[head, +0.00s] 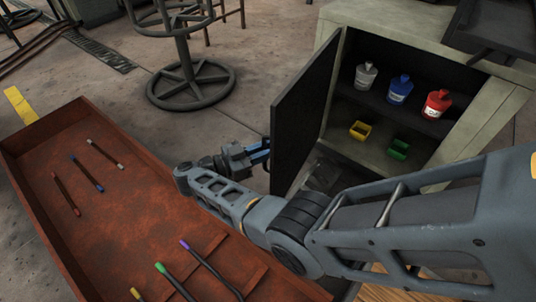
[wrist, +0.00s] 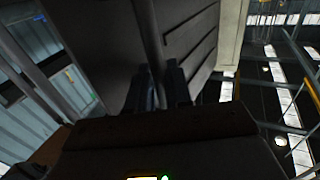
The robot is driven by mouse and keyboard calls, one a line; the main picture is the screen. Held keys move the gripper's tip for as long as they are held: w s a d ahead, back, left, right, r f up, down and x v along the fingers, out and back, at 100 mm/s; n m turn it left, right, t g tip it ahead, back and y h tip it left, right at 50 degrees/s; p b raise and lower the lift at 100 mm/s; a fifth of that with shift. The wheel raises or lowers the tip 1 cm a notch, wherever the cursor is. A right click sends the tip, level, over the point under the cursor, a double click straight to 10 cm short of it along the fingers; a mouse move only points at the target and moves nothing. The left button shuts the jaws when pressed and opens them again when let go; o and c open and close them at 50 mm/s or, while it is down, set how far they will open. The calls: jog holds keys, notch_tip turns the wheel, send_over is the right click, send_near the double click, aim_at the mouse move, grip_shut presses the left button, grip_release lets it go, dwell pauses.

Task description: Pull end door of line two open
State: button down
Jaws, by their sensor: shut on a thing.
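The dark door (head: 305,115) of a pale cabinet stands swung out from its front, with the shelves inside exposed. My gripper (head: 262,152) is at the outer face of this door, near its free edge. In the wrist view, the fingers (wrist: 160,88) are closed around a dark upright bar handle (wrist: 148,35) on the door panel (wrist: 188,40).
The cabinet (head: 480,125) holds grey, blue and red bottles (head: 398,89) above yellow and green bins (head: 399,149). A rusty tray (head: 120,220) with several coloured-tipped rods lies left of my arm. A round-based stand (head: 190,85) is behind; floor between is clear.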

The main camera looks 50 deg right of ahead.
jog(key=shift+d, duration=0.1)
jog(key=c, duration=1.2)
grip_release()
jog(key=shift+v, duration=3.9)
